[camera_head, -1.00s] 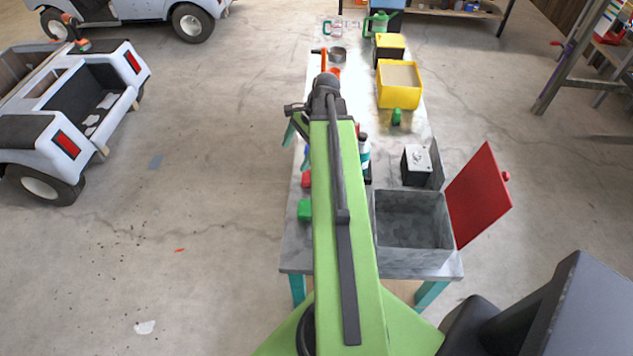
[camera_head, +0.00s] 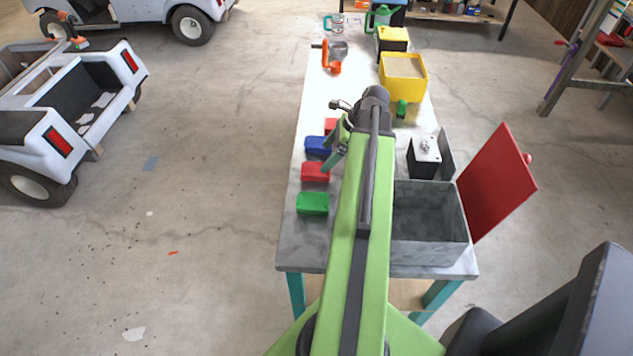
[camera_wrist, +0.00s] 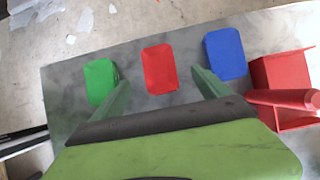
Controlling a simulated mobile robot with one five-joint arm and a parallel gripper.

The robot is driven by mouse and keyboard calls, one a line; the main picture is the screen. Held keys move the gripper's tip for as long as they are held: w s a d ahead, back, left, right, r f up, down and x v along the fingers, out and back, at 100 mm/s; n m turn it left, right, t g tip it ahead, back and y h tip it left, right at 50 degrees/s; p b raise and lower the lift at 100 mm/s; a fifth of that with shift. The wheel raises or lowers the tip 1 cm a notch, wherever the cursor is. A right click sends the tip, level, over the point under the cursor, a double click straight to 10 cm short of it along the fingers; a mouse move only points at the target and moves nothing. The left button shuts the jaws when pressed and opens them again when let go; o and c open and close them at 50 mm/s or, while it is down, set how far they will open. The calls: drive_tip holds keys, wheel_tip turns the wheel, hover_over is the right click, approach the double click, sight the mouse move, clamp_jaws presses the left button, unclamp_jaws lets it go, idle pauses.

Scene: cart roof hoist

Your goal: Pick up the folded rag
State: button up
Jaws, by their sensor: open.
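Three small flat-topped blocks lie in a row along the table's left edge: green (camera_head: 312,203), red (camera_head: 315,172) and blue (camera_head: 318,145). I cannot tell which of them, if any, is the folded rag. In the wrist view the green block (camera_wrist: 99,80), red block (camera_wrist: 159,68) and blue block (camera_wrist: 225,53) lie apart on the grey top. My gripper (camera_wrist: 163,88) is open and empty, its fingers spread, with the red block showing beyond the gap between them. In the head view my gripper (camera_head: 335,148) hangs over the left part of the table, near the blocks.
A red open holder (camera_wrist: 270,78) with a red cylinder sits beside the blue block. A grey open bin (camera_head: 428,250) with a raised red lid (camera_head: 495,183) stands at the table's near right. A black battery-like box (camera_head: 424,160) and yellow bin (camera_head: 402,92) stand farther back.

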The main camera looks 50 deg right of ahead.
sight(317, 169)
drive_tip(key=shift+b+x, duration=0.35)
drive_tip(key=shift+x, duration=0.75)
drive_tip(key=b+x, duration=0.4)
drive_tip(key=x, duration=0.1)
drive_tip(key=shift+s+d+f+b, duration=0.15)
drive_tip(key=shift+s+f+b, duration=0.15)
drive_tip(key=shift+s+b, duration=0.1)
drive_tip(key=shift+w, duration=0.2)
drive_tip(key=shift+r, duration=0.1)
drive_tip(key=c, duration=1.5)
